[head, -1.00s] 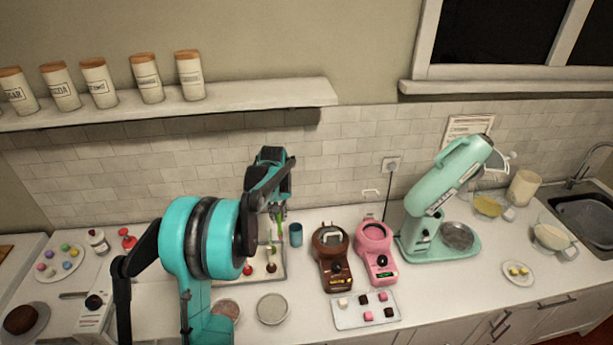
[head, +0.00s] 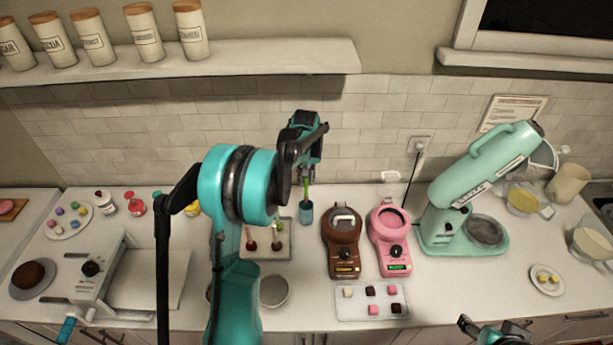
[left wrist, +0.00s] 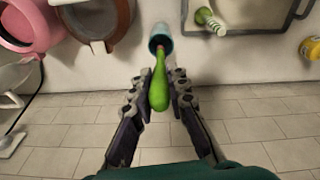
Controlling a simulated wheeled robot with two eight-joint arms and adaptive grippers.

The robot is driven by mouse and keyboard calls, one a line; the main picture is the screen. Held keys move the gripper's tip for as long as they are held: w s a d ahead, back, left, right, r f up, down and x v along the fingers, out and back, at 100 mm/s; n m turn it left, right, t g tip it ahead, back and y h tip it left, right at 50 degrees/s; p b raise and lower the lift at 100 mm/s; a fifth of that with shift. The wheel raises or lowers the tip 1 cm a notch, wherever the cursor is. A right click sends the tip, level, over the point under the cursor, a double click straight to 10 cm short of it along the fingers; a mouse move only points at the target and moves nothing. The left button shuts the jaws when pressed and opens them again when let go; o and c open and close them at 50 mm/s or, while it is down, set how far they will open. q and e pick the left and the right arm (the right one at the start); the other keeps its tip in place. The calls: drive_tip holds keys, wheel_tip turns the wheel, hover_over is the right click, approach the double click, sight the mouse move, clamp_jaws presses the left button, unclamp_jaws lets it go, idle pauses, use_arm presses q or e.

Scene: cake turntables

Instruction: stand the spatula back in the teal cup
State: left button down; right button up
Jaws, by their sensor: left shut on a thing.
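The teal cup (head: 306,214) stands on the counter near the back wall, left of the brown machine. My left gripper (head: 304,168) is above it, shut on the green handle of the spatula (head: 306,188). The spatula is about upright, with its lower end at the cup's mouth. In the left wrist view, the green handle (left wrist: 160,88) lies between the fingers (left wrist: 161,98) and points into the opening of the cup (left wrist: 161,38); how deep it reaches is hidden. My right gripper (head: 492,332) shows only partly at the bottom right edge, away from the cup.
A brown machine (head: 343,242) and a pink machine (head: 390,240) stand right of the cup. A mint mixer (head: 465,240) is further right. The tiled wall is close behind.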

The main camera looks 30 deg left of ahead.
use_arm(q)
drive_tip(key=shift+s+f+b, duration=0.1)
drive_tip(key=shift+f+b, duration=0.4)
drive_tip(key=shift+f, duration=0.45)
wheel_tip(320, 180, down, 7)
drive_tip(key=b, duration=0.5)
drive_tip(key=shift+r, duration=0.1)
drive_tip(key=c, duration=1.4)
unclamp_jaws()
drive_tip(key=r, duration=0.4)
drive_tip(key=s+r, duration=0.1)
drive_tip(key=r, duration=0.7)
drive_tip(key=shift+s+d, duration=0.25)
drive_tip(key=shift+d, duration=0.15)
